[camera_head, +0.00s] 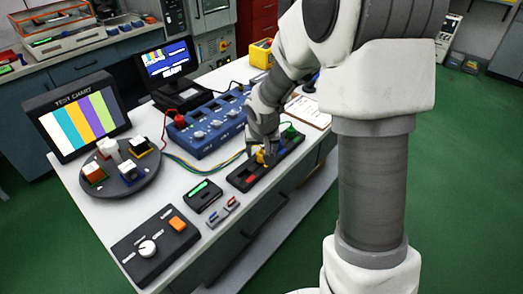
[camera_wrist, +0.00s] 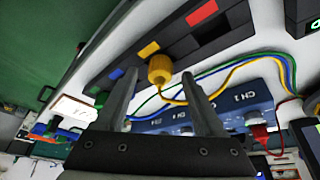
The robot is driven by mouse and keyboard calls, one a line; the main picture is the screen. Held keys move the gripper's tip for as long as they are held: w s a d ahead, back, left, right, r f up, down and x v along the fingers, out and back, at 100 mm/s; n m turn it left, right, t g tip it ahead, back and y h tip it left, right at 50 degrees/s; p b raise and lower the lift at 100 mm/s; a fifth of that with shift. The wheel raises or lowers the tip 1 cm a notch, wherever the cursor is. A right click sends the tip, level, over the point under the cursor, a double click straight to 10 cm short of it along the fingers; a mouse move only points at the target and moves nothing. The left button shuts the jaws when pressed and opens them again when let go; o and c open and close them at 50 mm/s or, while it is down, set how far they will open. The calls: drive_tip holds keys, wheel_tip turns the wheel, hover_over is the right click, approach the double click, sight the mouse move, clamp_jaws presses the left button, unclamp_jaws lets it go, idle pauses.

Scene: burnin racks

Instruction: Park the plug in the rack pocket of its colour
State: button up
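The yellow plug (camera_wrist: 160,68), with a yellow cable, is at the dark rack (camera_wrist: 211,33), beside the yellow-marked pocket (camera_wrist: 148,49). From this angle I cannot tell how deep it sits. In the head view the yellow plug (camera_head: 261,157) shows under my gripper (camera_head: 263,150), at the dark rack (camera_head: 240,181). In the wrist view my gripper (camera_wrist: 160,76) is open, one finger on each side of the plug, with visible gaps. The red pocket mark (camera_wrist: 202,12) is at one side of the yellow one; a blue mark (camera_wrist: 116,74) is at the other.
A blue channel box (camera_head: 207,122) stands behind the rack, with cables and a red plug (camera_head: 180,120). A small black meter (camera_head: 202,195) and a control box (camera_head: 155,244) are left of the rack. A green plug (camera_head: 290,132) is at the rack's far end.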

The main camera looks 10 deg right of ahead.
drive_tip(key=p+v, duration=0.3)
drive_tip(key=v, duration=1.4)
drive_tip(key=shift+r+p, duration=0.2)
drive_tip(key=shift+p, duration=0.15)
drive_tip(key=shift+s+a, duration=0.1)
